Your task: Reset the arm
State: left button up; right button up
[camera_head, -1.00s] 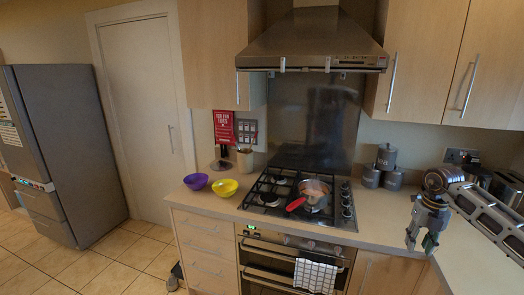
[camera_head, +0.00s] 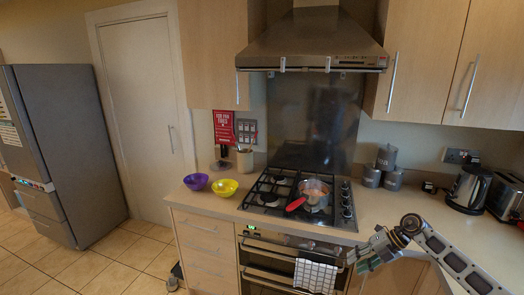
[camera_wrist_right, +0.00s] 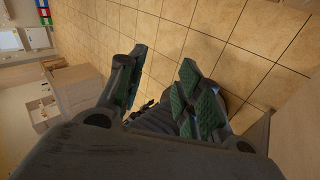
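My right arm comes in from the lower right in the head view. Its gripper (camera_head: 357,262) is low in front of the counter's edge, pointing left beside the towel on the oven. In the right wrist view the gripper (camera_wrist_right: 160,82) has its two green-padded fingers apart, with nothing between them but tiled floor behind. A small dark and grey part (camera_head: 175,277) at the bottom left of the head view looks like the tip of my left gripper; its fingers cannot be made out.
The hob (camera_head: 299,201) carries a pan with a red handle (camera_head: 295,204). A purple bowl (camera_head: 196,181) and a yellow bowl (camera_head: 224,188) stand left of it. Canisters (camera_head: 392,179), a kettle (camera_head: 468,189) and a toaster (camera_head: 505,197) stand on the right counter. Floor at left is clear.

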jog(key=w+a+f+m+t+y, duration=0.1)
jog(key=a+f+m+t+y, duration=0.15)
jog(key=f+m+t, duration=0.4)
jog(key=w+a+f+m+t+y, duration=0.1)
jog(key=a+f+m, duration=0.25)
jog(key=f, duration=0.55)
jog(key=s+d+f+m+t+h, duration=0.15)
jog(key=s+f+m+h, duration=0.35)
jog(key=f, duration=0.6)
jog(key=s+d+f+m+t+h, duration=0.1)
jog(key=s+d+f+m+h, duration=0.1)
jog(key=s+f+m, duration=0.6)
jog(key=s+f+m+g+h, duration=0.3)
jog(key=s+f+g+h, duration=0.15)
jog(key=s+f, duration=1.35)
jog(key=s+a+f+m+g, duration=0.1)
jog(key=s+f+g, duration=0.1)
jog(key=s, duration=0.7)
jog(key=s+a+f+m+g, duration=0.1)
jog(key=s+a+f+g, duration=0.1)
jog(key=s, duration=0.6)
jog(key=s+a+f+m+g, duration=0.1)
jog(key=s+a+f+g, duration=0.1)
jog(key=s, duration=0.7)
jog(key=shift+s+f, duration=0.3)
jog(key=shift+f, duration=0.2)
